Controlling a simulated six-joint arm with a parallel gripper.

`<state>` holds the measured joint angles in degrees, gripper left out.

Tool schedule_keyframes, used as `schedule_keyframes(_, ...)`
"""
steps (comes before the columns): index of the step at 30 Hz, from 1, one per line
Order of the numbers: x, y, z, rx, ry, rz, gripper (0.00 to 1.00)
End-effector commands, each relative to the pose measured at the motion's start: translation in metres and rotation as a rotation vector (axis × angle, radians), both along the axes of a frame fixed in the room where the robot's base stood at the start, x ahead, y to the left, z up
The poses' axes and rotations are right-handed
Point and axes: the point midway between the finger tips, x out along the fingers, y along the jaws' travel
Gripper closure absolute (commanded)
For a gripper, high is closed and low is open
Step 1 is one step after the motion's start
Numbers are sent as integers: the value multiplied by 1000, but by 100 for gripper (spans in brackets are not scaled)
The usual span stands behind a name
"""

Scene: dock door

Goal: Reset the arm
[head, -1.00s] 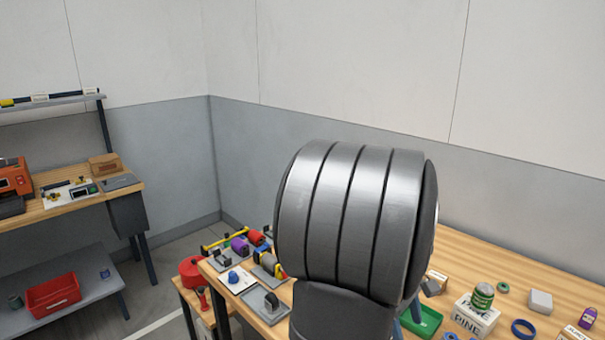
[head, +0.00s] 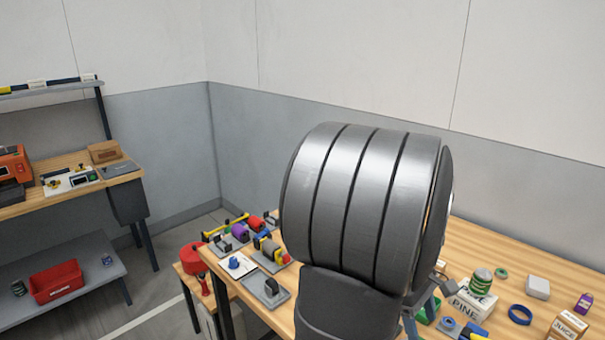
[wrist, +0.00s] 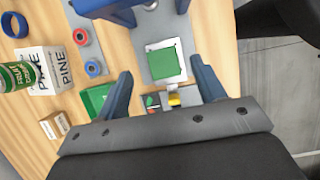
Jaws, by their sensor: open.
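My gripper (wrist: 161,70) shows in the wrist view with its two blue fingers spread wide and nothing between them. It hangs over the wooden bench (wrist: 115,50), above a grey plate with a green square (wrist: 164,60) on it. I cannot tell how high above the bench the fingers are. In the head view my large grey arm link covers the middle of the bench and hides most of the gripper.
A white PINE box (head: 470,306) with a green can (head: 481,281) stands right of my arm. A blue ring (head: 520,314) and a juice box (head: 567,327) lie farther right. Several small parts on trays (head: 268,290) sit left. A red container (head: 193,257) stands beyond the bench's left end.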

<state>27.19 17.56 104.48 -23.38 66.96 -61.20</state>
Motion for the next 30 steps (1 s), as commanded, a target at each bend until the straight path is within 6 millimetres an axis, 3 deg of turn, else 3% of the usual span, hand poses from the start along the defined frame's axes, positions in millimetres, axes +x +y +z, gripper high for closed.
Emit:
schedule_keyframes(2,0,0,18,-1,-4,0,37)
schedule_keyframes(30,157,-104,-4,7,-3,740,37)
